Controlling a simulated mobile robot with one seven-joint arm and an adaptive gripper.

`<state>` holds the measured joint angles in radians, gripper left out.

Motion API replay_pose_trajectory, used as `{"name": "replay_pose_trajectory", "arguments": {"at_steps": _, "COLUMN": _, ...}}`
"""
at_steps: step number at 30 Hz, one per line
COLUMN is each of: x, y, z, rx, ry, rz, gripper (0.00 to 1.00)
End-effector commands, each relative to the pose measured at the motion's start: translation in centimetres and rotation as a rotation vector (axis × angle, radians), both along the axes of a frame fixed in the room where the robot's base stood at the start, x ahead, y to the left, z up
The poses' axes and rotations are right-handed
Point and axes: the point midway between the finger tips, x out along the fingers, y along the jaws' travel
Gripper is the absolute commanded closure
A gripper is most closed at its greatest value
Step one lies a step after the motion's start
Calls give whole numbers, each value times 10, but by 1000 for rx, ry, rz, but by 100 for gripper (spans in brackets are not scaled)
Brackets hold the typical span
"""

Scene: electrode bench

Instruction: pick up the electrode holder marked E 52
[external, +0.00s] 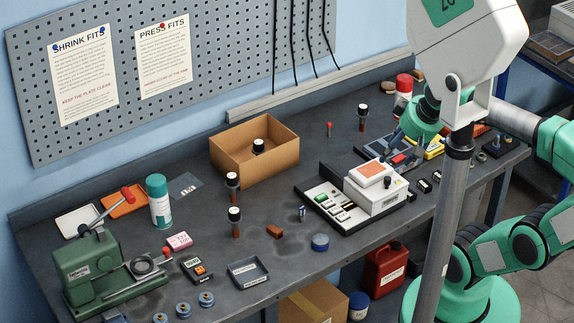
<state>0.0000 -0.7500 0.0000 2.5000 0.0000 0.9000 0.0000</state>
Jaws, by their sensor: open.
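Several upright holders with black-and-white tops and brown lower parts stand on the dark bench. One (235,220) is near the middle front, one (232,185) is just behind it, and one (362,115) is at the back right. Another similar top (258,147) shows inside the cardboard box. No marking is legible at this size, so I cannot tell which is E 52. My gripper (392,150) is small and partly hidden below my green wrist, over the right part of the bench. It is open, near the white device and apart from these holders.
The open cardboard box (232,165) stands at the back. A white device (375,190) on a dark base and a white button panel (335,212) occupy the right middle. A green press (90,270), a spray can (159,203) and a grey tray (248,272) are left.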

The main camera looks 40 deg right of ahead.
Motion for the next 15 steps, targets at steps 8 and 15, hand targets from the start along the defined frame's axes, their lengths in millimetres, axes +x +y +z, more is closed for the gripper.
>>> {"name": "replay_pose_trajectory", "arguments": {"at_steps": 8, "x": 0, "y": 0, "z": 0, "rx": 0, "ry": 0, "rz": -1, "gripper": 50}}
{"name": "replay_pose_trajectory", "arguments": {"at_steps": 15, "x": 14, "y": 2, "z": 8, "rx": 11, "ry": 15, "rz": -14, "gripper": 50}}
